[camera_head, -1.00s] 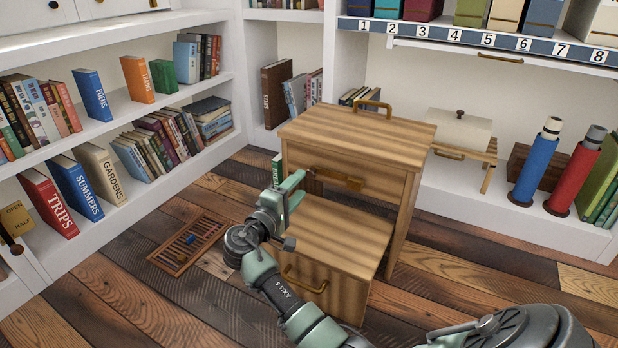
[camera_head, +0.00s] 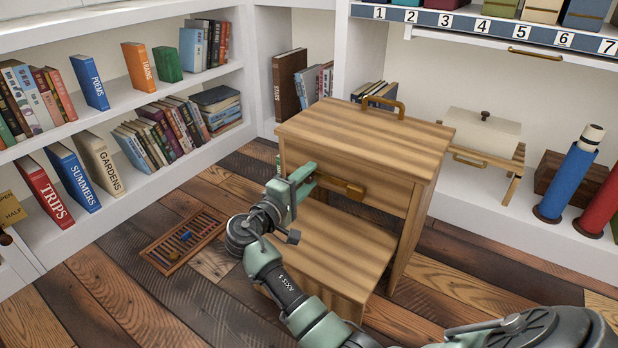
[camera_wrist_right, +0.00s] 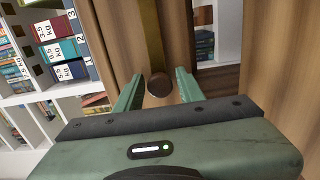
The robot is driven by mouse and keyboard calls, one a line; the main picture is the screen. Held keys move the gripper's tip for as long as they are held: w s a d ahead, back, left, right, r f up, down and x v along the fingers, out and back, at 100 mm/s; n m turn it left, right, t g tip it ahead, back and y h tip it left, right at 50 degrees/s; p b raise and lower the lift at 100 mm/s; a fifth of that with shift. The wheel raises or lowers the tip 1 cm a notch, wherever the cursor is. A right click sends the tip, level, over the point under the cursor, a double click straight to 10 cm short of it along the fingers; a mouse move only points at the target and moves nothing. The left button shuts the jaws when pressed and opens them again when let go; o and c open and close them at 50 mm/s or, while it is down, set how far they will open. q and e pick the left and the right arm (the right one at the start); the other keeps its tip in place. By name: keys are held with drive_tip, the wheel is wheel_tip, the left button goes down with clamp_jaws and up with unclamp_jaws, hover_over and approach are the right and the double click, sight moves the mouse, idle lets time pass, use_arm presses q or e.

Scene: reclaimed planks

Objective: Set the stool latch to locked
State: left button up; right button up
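The wooden step stool (camera_head: 365,135) stands on the plank floor, with its lower step (camera_head: 335,245) pulled out in front. A brass latch bar (camera_head: 342,186) runs across its front below the top; its left part is hidden behind my right gripper (camera_head: 308,178). In the right wrist view the brass bar (camera_wrist_right: 151,35) ends at a dark round knob (camera_wrist_right: 158,85). My right gripper (camera_wrist_right: 158,92) is open, with a finger on either side of the knob in that view. I cannot tell whether either finger touches it. My left gripper is not in view.
Bookshelves (camera_head: 75,132) line the left wall. A low shelf on the right holds a white lidded box (camera_head: 482,135) and a blue roll (camera_head: 566,180).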

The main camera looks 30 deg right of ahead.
clamp_jaws()
drive_tip(key=shift+d, duration=0.1)
idle(1.1)
